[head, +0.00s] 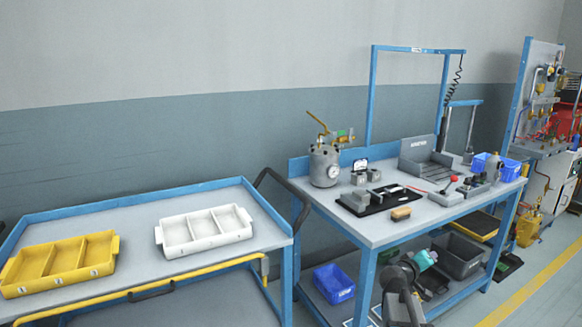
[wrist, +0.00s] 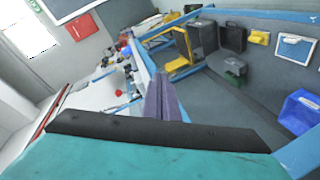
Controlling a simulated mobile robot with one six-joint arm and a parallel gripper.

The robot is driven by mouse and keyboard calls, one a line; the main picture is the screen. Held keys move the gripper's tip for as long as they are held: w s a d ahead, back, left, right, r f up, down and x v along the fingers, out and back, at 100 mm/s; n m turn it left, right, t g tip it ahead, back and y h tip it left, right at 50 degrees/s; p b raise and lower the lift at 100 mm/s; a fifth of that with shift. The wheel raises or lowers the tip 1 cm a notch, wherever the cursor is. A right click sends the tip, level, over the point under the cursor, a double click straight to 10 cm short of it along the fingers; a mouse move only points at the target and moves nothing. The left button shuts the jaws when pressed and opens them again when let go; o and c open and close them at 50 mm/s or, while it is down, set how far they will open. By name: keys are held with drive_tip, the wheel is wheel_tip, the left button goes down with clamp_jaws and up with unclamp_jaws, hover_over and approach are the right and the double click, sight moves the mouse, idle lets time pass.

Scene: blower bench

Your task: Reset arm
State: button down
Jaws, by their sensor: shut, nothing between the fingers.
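My gripper (head: 433,255) shows at the lower right of the head view, a teal and dark grey end in front of the bench's lower shelf. In the wrist view its two purple-grey fingers (wrist: 159,90) lie together, shut, with nothing between them. The teal body and a black bar fill the bottom of that view. The gripper is beside the front of the blue-framed bench (head: 400,233), below its top, and appears apart from the objects.
On the bench top stand a grey pressure pot (head: 324,165), a black fixture plate (head: 373,199), a brush (head: 401,214) and a blue bin (head: 497,167). The lower shelf holds a blue bin (head: 333,284) and a grey bin (head: 457,256). A cart at left carries yellow (head: 60,265) and white (head: 204,231) trays.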

drive_tip(key=s+a+f+g+y+p, duration=0.2)
drive_tip(key=s+a+f+p, duration=0.15)
drive_tip(key=s+f, duration=0.45)
drive_tip(key=s+a+f+g+y+p, duration=0.1)
drive_tip(key=s+a+f+g+p, duration=0.25)
drive_tip(key=f, duration=0.75)
drive_tip(key=s+a+f+g+y+p, duration=0.1)
drive_tip(key=s+a+f+y, duration=0.1)
drive_tip(key=s+a+f, duration=0.5)
drive_tip(key=s+a+f+m+g+y+p, duration=0.1)
drive_tip(key=s+a+f+g+y, duration=0.15)
drive_tip(key=s+f, duration=0.55)
drive_tip(key=s+a+f+g+y+p, duration=0.1)
drive_tip(key=s+a+f+g+p, duration=0.15)
drive_tip(key=s, duration=0.85)
drive_tip(key=s+a+f+g+y, duration=0.1)
drive_tip(key=s+a+g+y, duration=0.2)
drive_tip(key=s+a, duration=0.6)
drive_tip(key=shift+s+a+m+g+b, duration=0.3)
drive_tip(key=shift+s+a+g+b, duration=0.15)
drive_tip(key=shift+s, duration=0.85)
